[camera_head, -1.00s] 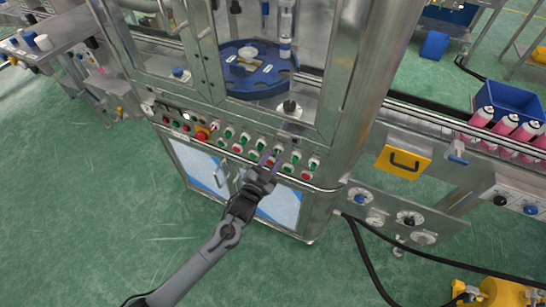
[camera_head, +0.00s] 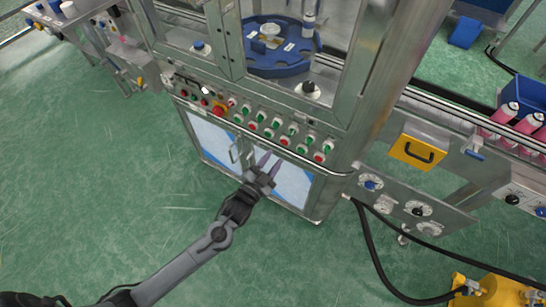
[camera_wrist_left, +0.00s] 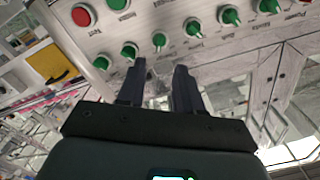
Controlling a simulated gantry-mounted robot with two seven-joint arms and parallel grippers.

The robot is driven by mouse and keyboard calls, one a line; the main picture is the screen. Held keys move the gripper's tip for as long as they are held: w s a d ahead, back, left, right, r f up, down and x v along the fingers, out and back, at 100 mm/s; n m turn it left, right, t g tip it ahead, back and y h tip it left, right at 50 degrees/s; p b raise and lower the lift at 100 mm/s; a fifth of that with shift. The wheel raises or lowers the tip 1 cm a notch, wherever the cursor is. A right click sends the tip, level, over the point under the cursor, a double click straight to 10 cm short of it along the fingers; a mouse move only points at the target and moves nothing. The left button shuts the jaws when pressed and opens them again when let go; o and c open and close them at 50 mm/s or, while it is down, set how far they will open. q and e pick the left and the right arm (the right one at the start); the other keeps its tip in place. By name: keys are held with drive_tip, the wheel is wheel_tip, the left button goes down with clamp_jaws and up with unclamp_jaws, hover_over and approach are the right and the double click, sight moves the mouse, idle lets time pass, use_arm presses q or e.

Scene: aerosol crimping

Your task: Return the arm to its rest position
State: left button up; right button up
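My left gripper (camera_head: 266,165) is in front of the steel machine's lower cabinet, just below the button panel (camera_head: 262,128). Its two fingers are apart with nothing between them. In the left wrist view the fingers of my left gripper (camera_wrist_left: 160,85) also show apart and empty, with green knobs and a red button of the panel beyond them. They appear clear of the panel. My left arm (camera_head: 190,262) reaches up from the lower left. My right gripper is not in any view.
The blue round table (camera_head: 275,68) stands inside the machine's framed enclosure. A conveyor with pink cans (camera_head: 502,112) and a yellow panel with a handle (camera_head: 419,150) lie to the right. Black hoses run down to a yellow unit (camera_head: 495,291). Green floor lies open at left.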

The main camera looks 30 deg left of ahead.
use_arm(q)
drive_tip(key=shift+f, duration=0.1)
drive_tip(key=s+a+f+n+g+y, duration=0.15)
drive_tip(key=s+n+g, duration=0.35)
drive_tip(key=s+g, duration=1.65)
drive_tip(key=s+r+t+p, duration=0.3)
drive_tip(key=r+p, duration=1.4)
drive_tip(key=s+r+t+p, duration=0.3)
drive_tip(key=r+t+p, duration=0.1)
drive_tip(key=r+p, duration=1.3)
drive_tip(key=shift+r+p, duration=0.35)
drive_tip(key=shift+p, duration=0.15)
